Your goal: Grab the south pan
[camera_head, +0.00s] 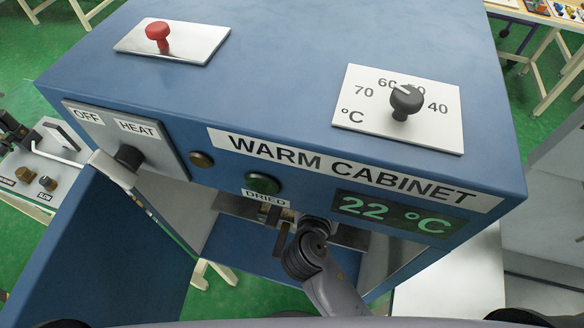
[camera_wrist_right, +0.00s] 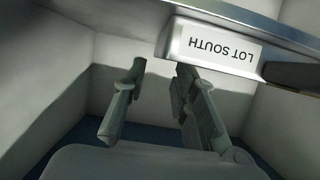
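A pale block labelled "LOT SOUTH" (camera_wrist_right: 205,44), its text upside down, shows in the right wrist view on a metal edge. I take it as part of the south pan; the rest of the pan is not clear. My right gripper (camera_wrist_right: 158,82) is open with nothing between its fingers. The label block is just beyond the right-hand fingertip in the picture; I cannot tell whether they touch. In the head view my right arm (camera_head: 312,255) reaches into the open front of the warm cabinet (camera_head: 290,60). My left gripper is not in view.
The cabinet door (camera_head: 105,240) stands open at the left. Pale inner walls (camera_wrist_right: 55,85) surround the right gripper closely. A dark bar (camera_wrist_right: 292,75) sits right of the label. The display (camera_head: 400,213) reads 22 °C, and a red knob (camera_head: 158,33) stands on top.

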